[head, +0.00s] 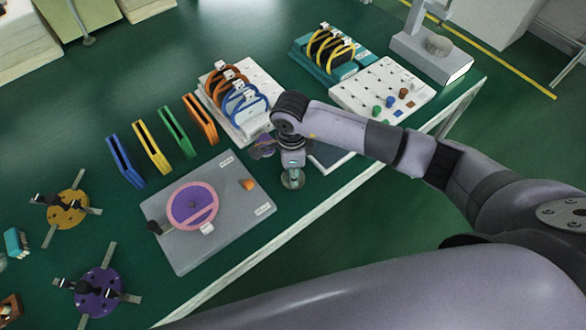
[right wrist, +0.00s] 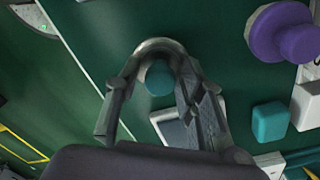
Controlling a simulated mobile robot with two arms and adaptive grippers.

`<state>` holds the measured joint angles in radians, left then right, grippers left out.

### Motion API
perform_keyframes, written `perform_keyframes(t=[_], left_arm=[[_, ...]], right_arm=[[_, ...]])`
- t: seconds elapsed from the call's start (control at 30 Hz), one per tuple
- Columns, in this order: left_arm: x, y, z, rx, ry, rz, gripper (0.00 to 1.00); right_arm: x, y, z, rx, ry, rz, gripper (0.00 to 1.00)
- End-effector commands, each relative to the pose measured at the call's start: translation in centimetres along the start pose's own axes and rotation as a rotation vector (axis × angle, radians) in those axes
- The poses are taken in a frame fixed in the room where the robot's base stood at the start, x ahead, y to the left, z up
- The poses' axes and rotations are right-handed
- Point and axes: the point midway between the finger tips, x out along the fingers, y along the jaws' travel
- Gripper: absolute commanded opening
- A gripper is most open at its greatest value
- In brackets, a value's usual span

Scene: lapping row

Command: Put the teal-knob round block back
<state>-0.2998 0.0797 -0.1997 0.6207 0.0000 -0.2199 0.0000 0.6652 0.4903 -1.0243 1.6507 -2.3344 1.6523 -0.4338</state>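My right gripper (head: 292,177) points down over the green table, just off the upper right corner of the grey board (head: 225,222). In the right wrist view its fingers (right wrist: 160,65) are around a teal knob (right wrist: 158,79), and a grey rounded rim shows at their tips. They look closed on the teal-knob round block (head: 292,184), whose greyish disc shows under the gripper in the head view. I cannot tell whether the block touches the table. A purple knobbed round block (right wrist: 288,35) stands beside it. My left gripper is not in view.
The grey board carries a purple disc with a pink ring (head: 204,212) and an orange piece (head: 248,184). A teal cube (right wrist: 270,121) is near my gripper. A white pegboard (head: 365,88), cable racks (head: 252,80) and colored slotted holders (head: 151,148) stand behind. The table's front edge is close.

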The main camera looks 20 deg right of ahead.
Motion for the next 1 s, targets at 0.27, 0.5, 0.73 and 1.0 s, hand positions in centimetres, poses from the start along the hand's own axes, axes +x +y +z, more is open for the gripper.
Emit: perform_keyframes(t=[0.27,0.5,0.73,1.0], left_arm=[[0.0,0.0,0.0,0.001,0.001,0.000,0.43],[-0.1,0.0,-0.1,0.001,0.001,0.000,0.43],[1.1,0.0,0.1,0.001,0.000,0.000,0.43],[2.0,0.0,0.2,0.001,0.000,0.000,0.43]], right_arm=[[0.0,0.0,0.0,0.000,0.000,0.000,0.43],[-1.1,-0.1,0.0,0.000,-0.002,-0.004,0.43],[-5.8,-0.2,0.0,-0.001,-0.002,-0.007,0.43],[-10.7,-0.1,0.0,0.000,-0.002,-0.004,0.43]])
